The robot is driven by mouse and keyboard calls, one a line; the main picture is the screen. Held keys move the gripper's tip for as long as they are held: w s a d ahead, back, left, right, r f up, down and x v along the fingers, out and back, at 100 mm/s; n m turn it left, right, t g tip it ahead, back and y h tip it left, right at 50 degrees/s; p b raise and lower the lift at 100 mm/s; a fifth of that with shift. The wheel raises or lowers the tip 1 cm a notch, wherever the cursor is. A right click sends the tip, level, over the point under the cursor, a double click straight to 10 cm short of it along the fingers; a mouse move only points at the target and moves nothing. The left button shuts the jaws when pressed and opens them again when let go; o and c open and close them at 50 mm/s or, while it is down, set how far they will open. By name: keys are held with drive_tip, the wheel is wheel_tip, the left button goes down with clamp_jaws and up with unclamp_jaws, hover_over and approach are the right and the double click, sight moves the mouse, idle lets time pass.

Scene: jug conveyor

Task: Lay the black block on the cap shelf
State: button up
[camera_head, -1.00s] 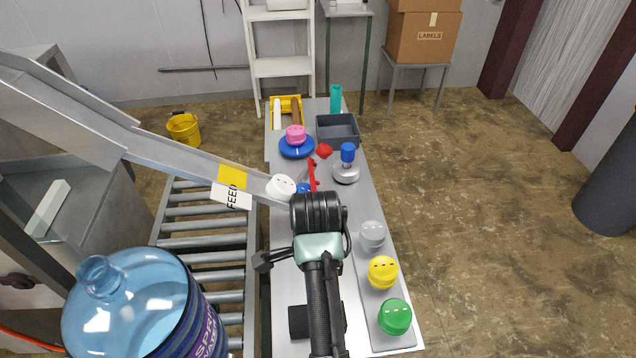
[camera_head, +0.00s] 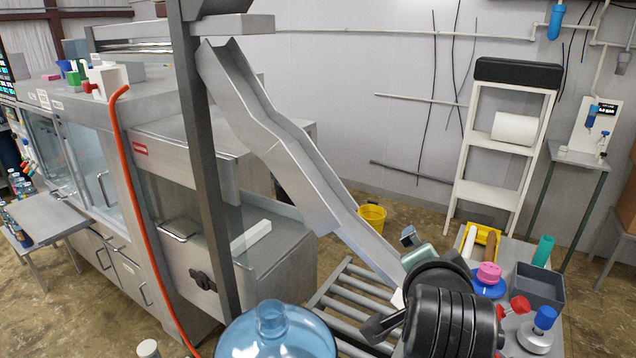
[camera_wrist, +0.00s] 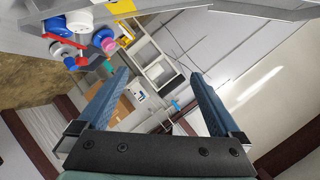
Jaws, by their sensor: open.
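My gripper (camera_wrist: 160,75) is open and empty in the wrist view, its two blue fingers spread with the room behind them. In the head view its pale green hand (camera_head: 429,257) is beyond my black wrist, above the end of the sloping chute. I cannot make out the black block on the bench now; my arm and the frame edge hide much of the near bench. A wide black slab (camera_head: 518,73) tops the white ladder, and I cannot tell if it is separate. No shelf here is clearly marked as the cap shelf.
A metal chute (camera_head: 300,165) slopes down beside my gripper. A blue water jug (camera_head: 275,335) stands low in front. Small coloured pieces lie on the machine top (camera_head: 50,90).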

drive_tip(key=s+a+r+n+t, duration=0.1)
drive_tip(key=a+r+n+t, duration=0.25)
drive_tip(key=r, duration=0.55)
drive_tip(key=s+a+r+n+t, duration=0.1)
drive_tip(key=a+r+n+t, duration=0.2)
drive_tip(key=r, duration=0.5)
drive_tip(key=s+a+r+n+t+y, duration=0.2)
drive_tip(key=s+a+r+n+t, duration=0.1)
drive_tip(key=s+r, duration=0.4)
drive_tip(key=s+a+r+n+t+y, duration=0.2)
drive_tip(key=s+a+r+n+t, duration=0.2)
drive_tip(key=s+r, duration=0.4)
wheel_tip(320, 180, up, 2)
drive_tip(key=a+t, duration=0.1)
drive_tip(key=a, duration=0.1)
drive_tip(key=shift+a+r+t, duration=0.15)
drive_tip(key=shift+a+t, duration=0.2)
drive_tip(key=shift+a, duration=0.05)
